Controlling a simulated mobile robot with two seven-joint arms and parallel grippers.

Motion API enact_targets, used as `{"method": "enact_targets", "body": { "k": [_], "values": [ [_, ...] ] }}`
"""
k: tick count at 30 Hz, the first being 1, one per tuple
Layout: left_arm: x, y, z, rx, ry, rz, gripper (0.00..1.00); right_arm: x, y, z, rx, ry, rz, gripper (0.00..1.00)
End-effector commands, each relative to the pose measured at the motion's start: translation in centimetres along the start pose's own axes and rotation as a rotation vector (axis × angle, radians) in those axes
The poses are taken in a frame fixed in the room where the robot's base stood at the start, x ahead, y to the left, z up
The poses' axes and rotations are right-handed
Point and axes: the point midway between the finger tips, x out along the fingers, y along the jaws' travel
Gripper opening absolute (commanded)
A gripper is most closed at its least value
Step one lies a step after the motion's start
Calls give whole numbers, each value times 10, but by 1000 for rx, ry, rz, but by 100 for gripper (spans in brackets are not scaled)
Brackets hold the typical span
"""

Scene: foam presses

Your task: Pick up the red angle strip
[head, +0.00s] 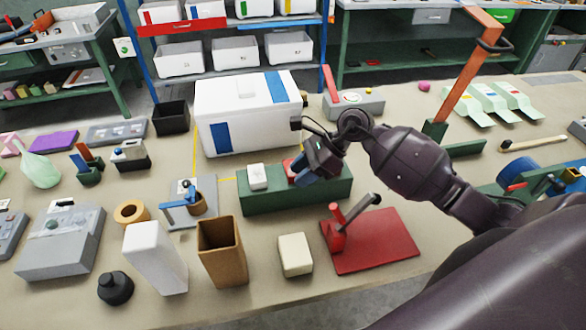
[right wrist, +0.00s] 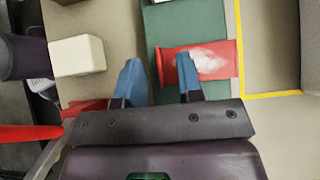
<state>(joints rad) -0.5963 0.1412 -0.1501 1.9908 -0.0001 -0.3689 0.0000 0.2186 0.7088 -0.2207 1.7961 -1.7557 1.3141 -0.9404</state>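The red angle strip (right wrist: 215,60), with a pale patch on its flat face, lies on the green block (right wrist: 165,22) in the right wrist view. In the head view only a bit of the strip (head: 287,165) shows on the green block (head: 262,204), the rest hidden behind my right gripper (head: 304,172). My right gripper (right wrist: 158,64) has its blue fingers spread apart. One finger overlaps the strip in the picture, and the strip's near edge shows between the fingers. I cannot tell if they touch. My left gripper is not in view.
A white block (head: 257,177) sits on the green block's left part. A white box (head: 246,115) stands behind. In front are a cream block (head: 295,255), a brown open holder (head: 222,250) and a red press plate (head: 375,245) with a lever.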

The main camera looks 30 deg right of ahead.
Motion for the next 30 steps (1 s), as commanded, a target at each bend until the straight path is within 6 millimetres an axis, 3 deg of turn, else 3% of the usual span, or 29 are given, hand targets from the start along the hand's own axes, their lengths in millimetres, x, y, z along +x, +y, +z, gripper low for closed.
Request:
{"method": "enact_targets", "body": {
  "k": [5, 12, 23, 30],
  "values": [
    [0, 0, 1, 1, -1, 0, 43, 0, 0, 0, 0, 0, 0, 34],
    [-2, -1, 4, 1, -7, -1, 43, 0, 0, 0, 0, 0, 0, 0],
    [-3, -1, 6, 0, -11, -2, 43, -1, 0, 1, -1, 0, 0, 0],
    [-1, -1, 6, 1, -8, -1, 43, -19, 0, 18, -6, 2, -2, 0]
  ]
}}
